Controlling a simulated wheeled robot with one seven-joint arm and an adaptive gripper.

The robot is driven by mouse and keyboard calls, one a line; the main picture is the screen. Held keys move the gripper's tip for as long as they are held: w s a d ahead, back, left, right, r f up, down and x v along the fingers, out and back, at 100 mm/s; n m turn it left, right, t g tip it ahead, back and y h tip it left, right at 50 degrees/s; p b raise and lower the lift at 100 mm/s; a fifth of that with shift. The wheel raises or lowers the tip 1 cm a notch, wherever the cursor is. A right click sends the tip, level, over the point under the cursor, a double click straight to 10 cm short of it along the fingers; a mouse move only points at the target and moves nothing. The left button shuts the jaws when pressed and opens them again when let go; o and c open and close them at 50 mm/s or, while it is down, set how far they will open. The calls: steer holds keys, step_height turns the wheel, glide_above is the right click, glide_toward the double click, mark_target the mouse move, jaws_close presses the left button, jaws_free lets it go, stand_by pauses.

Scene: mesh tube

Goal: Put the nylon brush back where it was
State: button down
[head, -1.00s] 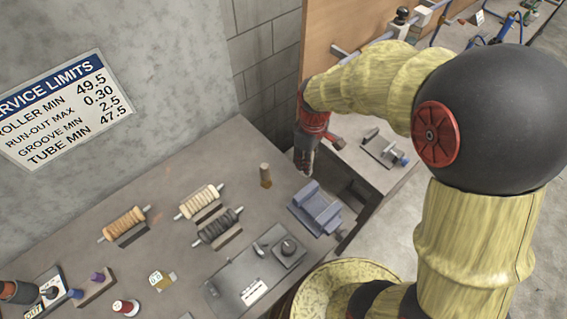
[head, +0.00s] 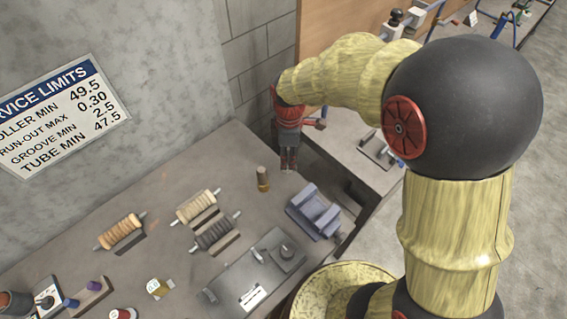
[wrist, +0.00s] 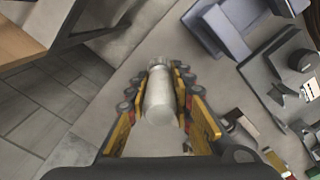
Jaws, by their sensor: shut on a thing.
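My gripper (head: 289,160) points down over the far corner of the bench, near the block wall, in the head view. In the wrist view my gripper (wrist: 160,105) is shut on a pale grey-white cylinder (wrist: 159,98), apparently the nylon brush; no bristles show. The cylinder sits upright or nearly so between the yellow-sided fingers. In the head view it is too small and hidden to make out. I cannot tell whether its lower end touches the bench.
A small brown-topped post (head: 262,178) stands close by, left of the gripper. A blue-grey cradle (head: 314,212) is to the right. Several rollers (head: 195,207) lie on stands farther left. A gauge plate (head: 262,268) lies in front. Bare bench (head: 205,165) lies along the wall.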

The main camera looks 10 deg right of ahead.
steer(key=w+f, duration=0.2)
steer(key=f, duration=0.1)
steer(key=w+f, duration=0.1)
steer(key=shift+w+a+f+b, duration=0.15)
steer(key=shift+a+f+b, duration=0.05)
steer(key=shift+a+b, duration=0.15)
steer(key=shift+w+f+b, duration=0.2)
steer(key=shift+f+b, duration=0.3)
steer(key=shift+f, duration=1.15)
steer(key=shift+f, duration=0.2)
steer(key=c, duration=1.6)
jaws_free()
steer(key=shift+o, duration=0.2)
steer(key=shift+r, duration=0.15)
